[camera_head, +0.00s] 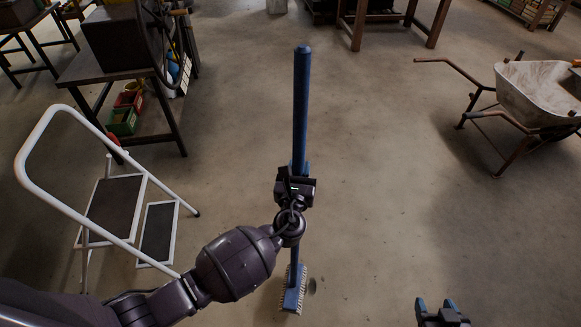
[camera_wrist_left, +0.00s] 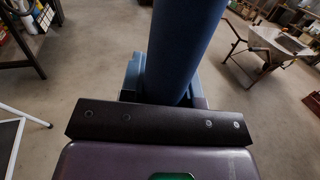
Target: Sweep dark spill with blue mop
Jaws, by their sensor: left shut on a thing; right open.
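The blue mop (camera_head: 302,100) stands nearly upright in the middle of the head view. My left gripper (camera_head: 298,172) is shut on its handle, which also fills the upper middle of the left wrist view (camera_wrist_left: 185,45). The mop's head (camera_head: 291,300), with pale bristles along its edge, is low by the floor; I cannot tell if it touches. My right gripper (camera_head: 436,304) is open and empty at the bottom right, apart from the mop.
A white step stool (camera_head: 155,232) stands at the left, close to my left arm. A wheelbarrow (camera_head: 535,90) is at the right. A dark workbench (camera_head: 92,66) is at the upper left. The concrete floor around the mop is clear.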

